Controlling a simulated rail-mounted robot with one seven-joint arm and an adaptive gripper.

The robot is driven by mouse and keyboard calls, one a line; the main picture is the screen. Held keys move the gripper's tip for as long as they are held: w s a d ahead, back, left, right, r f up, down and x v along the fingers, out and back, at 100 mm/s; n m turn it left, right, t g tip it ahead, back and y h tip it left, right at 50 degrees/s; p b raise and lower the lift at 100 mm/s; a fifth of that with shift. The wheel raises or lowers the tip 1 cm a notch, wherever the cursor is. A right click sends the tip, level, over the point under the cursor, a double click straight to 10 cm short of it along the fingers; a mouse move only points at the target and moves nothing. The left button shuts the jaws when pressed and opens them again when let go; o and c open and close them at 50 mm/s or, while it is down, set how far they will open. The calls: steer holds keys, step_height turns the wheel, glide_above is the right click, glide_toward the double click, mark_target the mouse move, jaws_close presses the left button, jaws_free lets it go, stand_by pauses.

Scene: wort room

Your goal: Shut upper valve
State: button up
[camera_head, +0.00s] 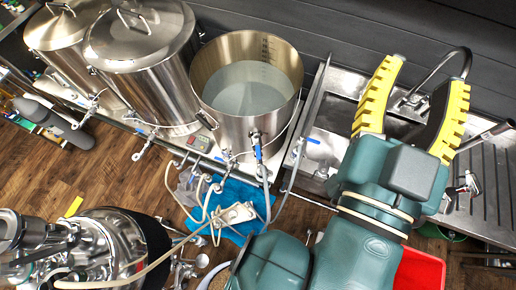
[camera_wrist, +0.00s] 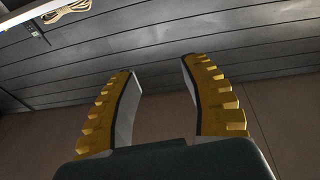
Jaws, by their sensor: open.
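An open steel kettle (camera_head: 245,90) with clear liquid stands in the middle of the head view. A valve with a blue handle (camera_head: 258,151) sits on its front wall, with a hose hanging below. More small blue handles show lower on the pipework near the kettle's base; which one is the upper valve I cannot tell for certain. My gripper (camera_head: 427,76) is open and empty, raised over the sink to the right of the kettle, apart from every valve. In the wrist view its two yellow-ridged fingers (camera_wrist: 158,68) are spread with nothing between them; no valve shows there.
Two lidded steel kettles (camera_head: 140,35) stand to the left. A sink (camera_head: 335,125) with a curved tap (camera_head: 462,55) lies behind my gripper. Hoses and a white pump (camera_head: 238,213) lie below, over a blue cloth. A red bin (camera_head: 420,270) stands at the lower right.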

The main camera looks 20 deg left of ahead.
steer(key=w+a+f+n+g, duration=0.1)
steer(key=w+f+g, duration=0.35)
steer(key=f, duration=0.45)
steer(key=w+f+g, duration=0.3)
steer(key=w+f, duration=0.2)
steer(key=f, duration=0.4)
steer(key=n+g+b, duration=0.5)
steer(key=g, duration=0.8)
glide_above(258, 154)
step_height(258, 154, down, 20)
step_height(258, 154, down, 15)
steer(key=shift+w+f+b, duration=0.15)
steer(key=shift+f+b, duration=0.05)
steer(key=shift+b, duration=0.55)
jaws_close()
